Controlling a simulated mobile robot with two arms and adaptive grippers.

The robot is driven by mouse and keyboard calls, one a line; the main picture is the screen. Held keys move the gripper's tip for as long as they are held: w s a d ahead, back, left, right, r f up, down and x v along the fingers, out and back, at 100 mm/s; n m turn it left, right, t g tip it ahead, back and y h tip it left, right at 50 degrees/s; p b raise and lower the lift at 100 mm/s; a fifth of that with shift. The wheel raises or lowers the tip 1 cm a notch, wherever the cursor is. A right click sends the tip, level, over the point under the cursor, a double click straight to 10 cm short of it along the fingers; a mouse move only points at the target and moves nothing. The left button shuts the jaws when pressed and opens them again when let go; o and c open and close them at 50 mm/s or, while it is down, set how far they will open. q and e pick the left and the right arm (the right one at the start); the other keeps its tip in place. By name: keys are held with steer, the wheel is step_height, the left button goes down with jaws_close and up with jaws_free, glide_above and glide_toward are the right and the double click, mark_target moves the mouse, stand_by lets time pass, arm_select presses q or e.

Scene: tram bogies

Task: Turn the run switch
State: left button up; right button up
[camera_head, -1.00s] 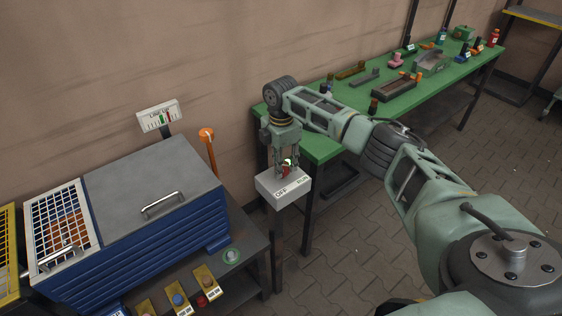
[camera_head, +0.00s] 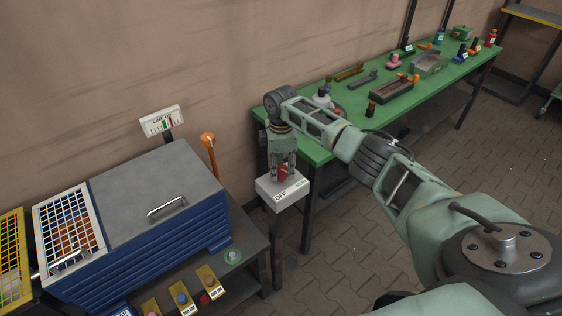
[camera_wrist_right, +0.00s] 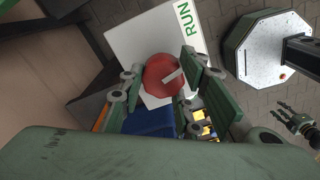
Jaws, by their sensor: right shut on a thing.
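The run switch is a red round knob (camera_head: 283,173) with a pale pointer mark, on a white box (camera_head: 286,195) lettered OFF on the left and RUN on the right. My right gripper (camera_head: 284,176) points down at the box, its fingers shut on either side of the knob. The right wrist view shows the knob (camera_wrist_right: 160,76) between the green finger pads, its pale mark angled toward the upper right, on the RUN side. The OFF lettering is hidden there. My left gripper (camera_wrist_right: 283,117) shows small at the right edge of that view, fingers apparently parted; the head view lacks it.
A blue cabinet (camera_head: 150,240) with a grey lid and white mesh stands left of the switch box. A small gauge (camera_head: 162,121) and an orange lever (camera_head: 209,142) stand behind it. A green workbench (camera_head: 335,145) with parts runs behind my right arm.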

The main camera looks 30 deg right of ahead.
steer(key=m+p, duration=0.1)
steer(key=m, duration=0.1)
steer(key=m+p, duration=0.1)
steer(key=r+m+p, duration=0.1)
steer(key=m, duration=0.1)
steer(key=shift+w+d+m+p, duration=0.2)
steer(key=shift+w+m+p, duration=0.05)
steer(key=shift+m+p, duration=0.1)
steer(key=m+p, duration=0.2)
steer(key=m, duration=0.1)
steer(key=shift+d+f+m, duration=0.1)
steer(key=shift+m, duration=0.25)
steer(key=shift+s+m+p, duration=0.1)
steer(key=shift+m+p, duration=0.2)
steer(key=shift+m, duration=0.3)
steer(key=shift+d+f+m, duration=0.1)
steer(key=shift+m, duration=0.2)
steer(key=o, duration=1)
steer(key=shift+o, duration=0.2)
steer(key=shift+s+d+f, duration=0.1)
steer(key=shift+a+f, duration=0.15)
steer(key=shift+a, duration=0.1)
